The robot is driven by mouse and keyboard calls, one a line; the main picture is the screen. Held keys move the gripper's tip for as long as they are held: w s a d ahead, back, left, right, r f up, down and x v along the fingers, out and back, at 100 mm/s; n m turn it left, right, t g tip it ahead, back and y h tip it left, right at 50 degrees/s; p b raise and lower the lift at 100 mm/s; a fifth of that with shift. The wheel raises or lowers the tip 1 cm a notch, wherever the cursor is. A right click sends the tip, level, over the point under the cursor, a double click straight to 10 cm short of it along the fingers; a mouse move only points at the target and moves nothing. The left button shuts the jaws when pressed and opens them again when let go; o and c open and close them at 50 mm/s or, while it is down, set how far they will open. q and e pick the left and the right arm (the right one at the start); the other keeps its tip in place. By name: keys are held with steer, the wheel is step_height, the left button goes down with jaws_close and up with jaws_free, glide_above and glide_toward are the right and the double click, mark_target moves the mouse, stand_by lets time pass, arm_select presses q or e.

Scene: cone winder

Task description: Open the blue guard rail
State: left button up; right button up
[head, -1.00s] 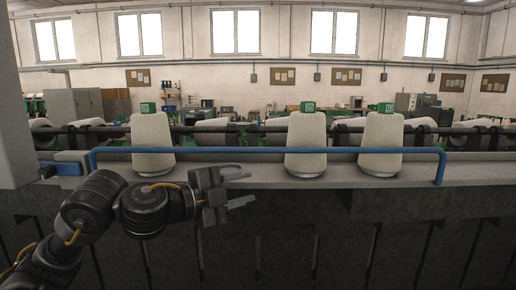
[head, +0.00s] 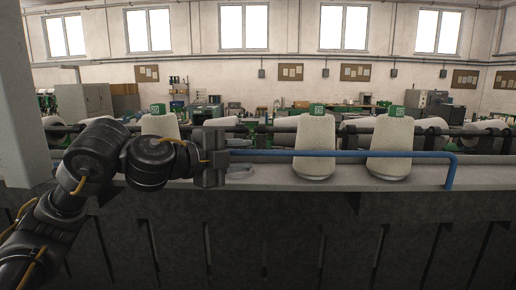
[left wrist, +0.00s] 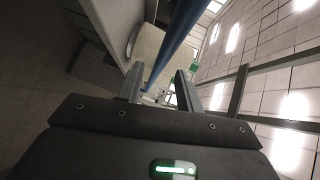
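The blue guard rail (head: 350,154) runs level in front of the yarn cones and bends down to the ledge at its right end. My left arm hides its left part. My left gripper (head: 240,157) is at the rail's height with its fingers open, one above and one below the rail's line. In the left wrist view the rail (left wrist: 179,32) runs away between the two spread fingers of the gripper (left wrist: 157,88). I cannot tell whether either finger touches it. My right gripper is out of view.
White yarn cones stand behind the rail, one in the middle (head: 315,148), one at right (head: 391,150) and one (head: 158,126) partly hidden by my arm. The grey ledge (head: 420,178) lies below. A grey post (head: 22,100) stands at far left.

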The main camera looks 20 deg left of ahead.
mark_target(254, 154)
arm_select(q)
steer(key=shift+p+x, duration=0.5)
steer(key=shift+x, duration=2.05)
jaws_close()
